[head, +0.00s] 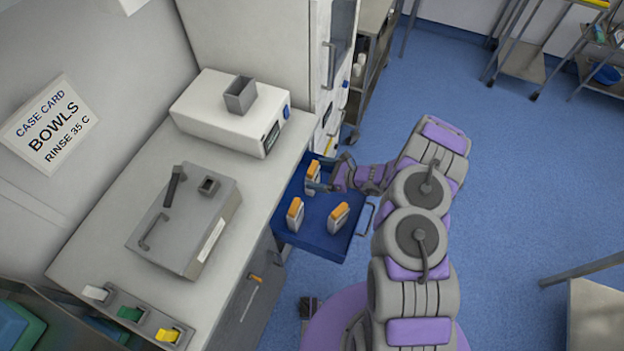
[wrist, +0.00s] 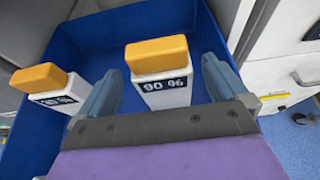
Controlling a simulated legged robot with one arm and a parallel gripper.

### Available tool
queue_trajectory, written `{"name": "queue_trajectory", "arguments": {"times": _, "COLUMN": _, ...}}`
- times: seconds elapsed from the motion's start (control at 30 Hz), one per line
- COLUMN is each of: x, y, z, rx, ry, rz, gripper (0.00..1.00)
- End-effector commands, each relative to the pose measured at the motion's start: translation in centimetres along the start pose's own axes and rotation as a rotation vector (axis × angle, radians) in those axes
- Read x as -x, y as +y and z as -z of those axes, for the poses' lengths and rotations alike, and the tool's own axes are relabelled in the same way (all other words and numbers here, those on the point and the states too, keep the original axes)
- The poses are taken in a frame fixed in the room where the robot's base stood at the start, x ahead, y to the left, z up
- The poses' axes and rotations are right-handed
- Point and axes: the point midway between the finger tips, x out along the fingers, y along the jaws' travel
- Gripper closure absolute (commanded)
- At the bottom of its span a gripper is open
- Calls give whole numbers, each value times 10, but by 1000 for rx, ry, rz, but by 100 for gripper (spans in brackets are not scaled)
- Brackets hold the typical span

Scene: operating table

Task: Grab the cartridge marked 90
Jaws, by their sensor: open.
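The cartridge marked 90 % (wrist: 163,88) is white with an orange top and stands upright in a blue drawer. In the head view this cartridge (head: 313,170) is the one at my gripper (head: 322,175). In the wrist view my open gripper (wrist: 160,85) has one finger on each side of it, with a visible gap at least on the right. My gripper's body hides the cartridge's lower part. A second orange-topped cartridge (wrist: 48,88) stands left of the left finger; its number is partly hidden.
The blue drawer (head: 325,246) also holds a front-left cartridge (head: 295,214) and a front-right cartridge (head: 338,217). The drawer walls rise around them. A counter (head: 95,245) with a grey box (head: 185,222) and a white device (head: 228,115) stands to the left. Open floor lies right.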

Motion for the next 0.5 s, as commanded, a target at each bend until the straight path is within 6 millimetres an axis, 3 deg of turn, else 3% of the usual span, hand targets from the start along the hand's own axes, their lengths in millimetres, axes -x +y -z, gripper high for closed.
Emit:
{"name": "queue_trajectory", "arguments": {"times": 0.3, "x": -43, "y": 0, "z": 2, "rx": 3, "ry": 1, "rz": -4, "gripper": 0}}
{"name": "queue_trajectory", "arguments": {"times": 0.5, "x": -50, "y": -1, "z": 1, "rx": 2, "ry": 1, "rz": 0, "gripper": 0}}
